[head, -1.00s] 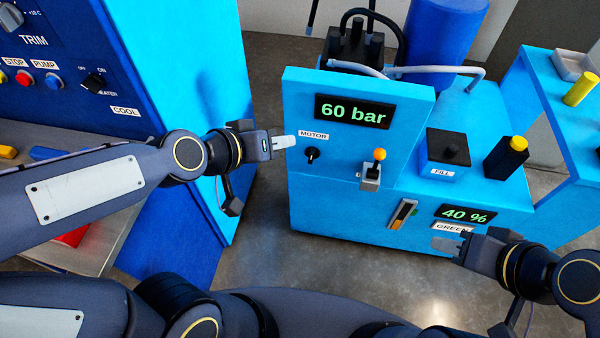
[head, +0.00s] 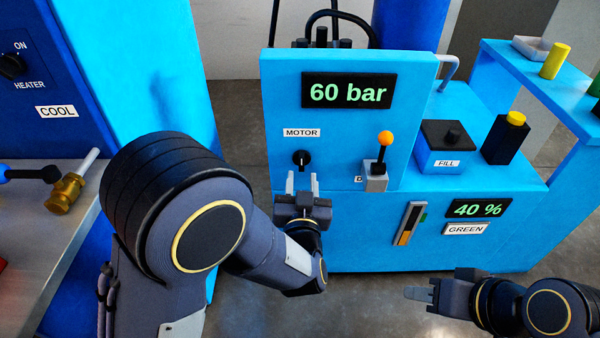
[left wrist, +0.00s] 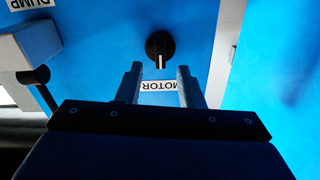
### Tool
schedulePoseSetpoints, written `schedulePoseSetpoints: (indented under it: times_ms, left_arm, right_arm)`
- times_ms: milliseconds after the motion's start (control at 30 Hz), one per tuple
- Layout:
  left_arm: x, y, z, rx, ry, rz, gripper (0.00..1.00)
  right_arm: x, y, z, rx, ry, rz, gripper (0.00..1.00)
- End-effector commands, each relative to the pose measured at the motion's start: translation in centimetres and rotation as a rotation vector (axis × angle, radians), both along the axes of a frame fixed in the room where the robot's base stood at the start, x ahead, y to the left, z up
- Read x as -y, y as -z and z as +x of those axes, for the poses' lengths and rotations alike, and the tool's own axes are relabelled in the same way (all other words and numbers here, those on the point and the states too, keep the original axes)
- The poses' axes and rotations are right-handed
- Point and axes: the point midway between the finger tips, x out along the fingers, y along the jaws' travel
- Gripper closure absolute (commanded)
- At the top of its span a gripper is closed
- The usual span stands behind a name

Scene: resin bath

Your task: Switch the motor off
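The motor knob (head: 301,159) is a black rotary knob with a white pointer mark, on the blue machine's front below the MOTOR label (head: 301,133). In the left wrist view the knob (left wrist: 159,47) lies just beyond my fingertips, in line with the gap between them. My left gripper (head: 302,183) is open and empty just below the knob in the head view, apart from it. Its fingers also show in the left wrist view (left wrist: 158,80), spread on either side of the label. My right gripper (head: 418,293) is at the lower right, away from the knob; its finger gap is not clear.
An orange-tipped lever (head: 384,148) stands right of the knob. A display (head: 349,92) above reads 60 bar. The FILL box (head: 447,150) and a yellow-capped black bottle (head: 507,138) are further right. The dark blue cabinet (head: 60,75) is at left.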

Motion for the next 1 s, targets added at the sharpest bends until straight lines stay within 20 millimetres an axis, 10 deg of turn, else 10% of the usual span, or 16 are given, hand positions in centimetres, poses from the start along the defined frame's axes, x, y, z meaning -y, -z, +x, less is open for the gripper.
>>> schedulePoseSetpoints:
  times_ms: [633,1000]
  left_arm:
    - [0.0,0.0,4.5,-0.001,0.001,-0.001,0.66]
    - [0.0,0.0,4.5,-0.002,0.001,-0.001,1.0]
  right_arm:
    - [0.0,0.9,0.0,-0.001,0.0,0.0,0.64]
    - [0.0,0.9,0.0,-0.001,0.0,0.0,0.64]
